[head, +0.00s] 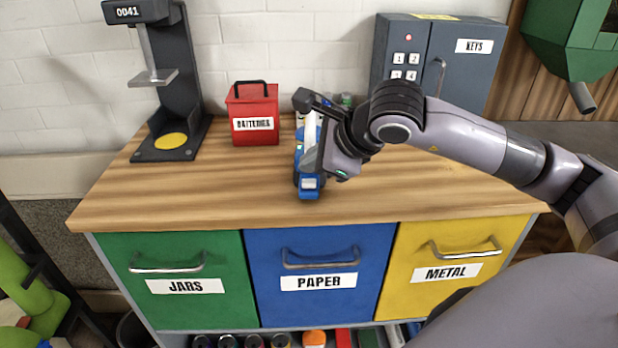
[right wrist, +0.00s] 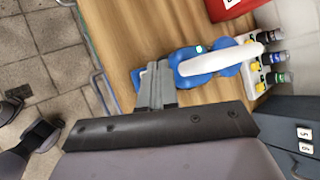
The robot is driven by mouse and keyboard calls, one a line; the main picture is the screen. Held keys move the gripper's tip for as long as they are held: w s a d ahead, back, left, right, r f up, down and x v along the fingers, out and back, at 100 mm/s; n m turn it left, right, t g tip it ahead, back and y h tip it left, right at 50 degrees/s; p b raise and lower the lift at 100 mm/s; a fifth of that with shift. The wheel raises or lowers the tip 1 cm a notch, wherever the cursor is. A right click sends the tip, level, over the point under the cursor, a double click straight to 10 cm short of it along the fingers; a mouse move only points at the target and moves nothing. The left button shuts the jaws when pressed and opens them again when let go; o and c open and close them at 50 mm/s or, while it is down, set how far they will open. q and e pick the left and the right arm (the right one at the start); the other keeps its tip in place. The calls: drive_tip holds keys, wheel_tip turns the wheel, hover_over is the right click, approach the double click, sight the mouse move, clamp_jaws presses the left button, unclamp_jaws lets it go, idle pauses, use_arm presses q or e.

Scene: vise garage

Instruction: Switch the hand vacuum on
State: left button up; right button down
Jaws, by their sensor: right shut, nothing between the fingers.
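The hand vacuum (head: 310,186) is blue with a white handle and lies on the wooden worktop, partly hidden in the head view by my right gripper (head: 307,162). In the right wrist view the vacuum (right wrist: 192,68) shows its blue body, white handle and a small bright green-teal spot on the body. My right gripper (right wrist: 153,82) is shut and empty, its fingers over or beside the vacuum's blue front end. Whether they touch it I cannot tell. My left gripper is not in view.
A red batteries box (head: 254,118) stands left of the vacuum, and a grey key safe (head: 425,55) stands behind my right arm. Several small bottles (right wrist: 273,57) stand in a yellow-and-white holder beyond the vacuum. A device marked 0041 (head: 172,95) stands at left. The front left worktop is clear.

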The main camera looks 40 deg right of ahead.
sight(313, 183)
wheel_tip(313, 183, up, 6)
drive_tip(key=p, duration=0.3)
idle(0.3)
idle(0.4)
